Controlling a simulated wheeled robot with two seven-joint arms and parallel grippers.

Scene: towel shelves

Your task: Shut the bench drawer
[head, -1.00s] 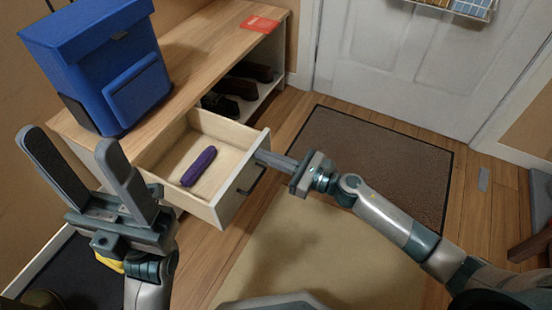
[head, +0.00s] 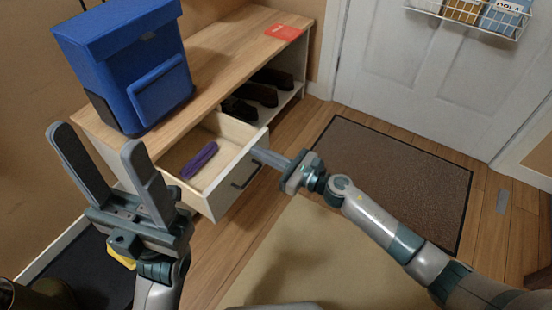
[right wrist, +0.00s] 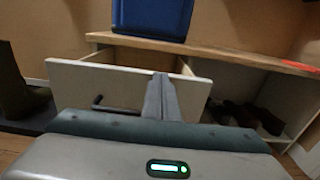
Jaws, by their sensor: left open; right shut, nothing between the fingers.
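The bench drawer (head: 238,180) is partly open, its pale front standing out from the wooden bench (head: 230,50). A purple rolled item (head: 200,160) lies inside it. My right gripper (head: 258,154) is shut and empty, its fingertips at the outer face of the drawer front near the top edge, right of the dark handle (head: 245,174). In the right wrist view the closed fingers (right wrist: 161,85) meet the drawer front (right wrist: 100,82); exact contact is hard to tell. My left gripper (head: 98,150) is open and empty, raised left of the drawer, hiding part of the bench.
A blue box-like bag (head: 130,65) and a red card (head: 284,33) are on the bench. Dark shoes (head: 255,93) sit on its lower shelves. A brown mat (head: 395,175) lies before the white door (head: 420,75). The floor ahead of the drawer is open.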

